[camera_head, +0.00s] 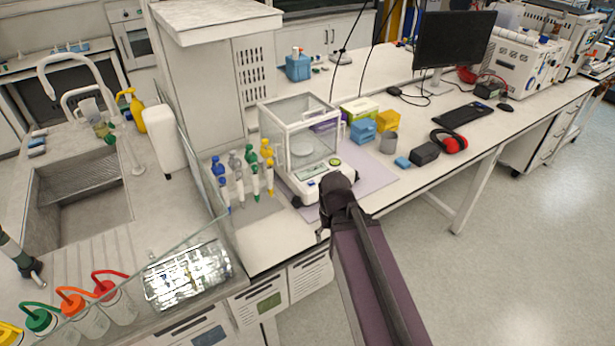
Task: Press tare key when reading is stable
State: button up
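An analytical balance (301,145) with a glass draft shield stands on a pale purple mat (372,174) on the bench. Its round weighing pan (302,148) shows through the glass and looks empty. The balance's front panel (316,169) has a small lit display, too small to read. The tare key cannot be made out. My dark gripper (325,228) is at the front edge of the balance, low and right of the panel, and covers part of it. Its fingers are small and dark, so I cannot tell whether they are open or shut, or whether they touch the balance.
Pipettes on a stand (243,172) are close on the left of the balance. A glass pane (205,245) stands at front left. Floor is clear at right.

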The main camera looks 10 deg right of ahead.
grip_shut()
jog(key=shift+d, duration=0.1)
dwell(1.3)
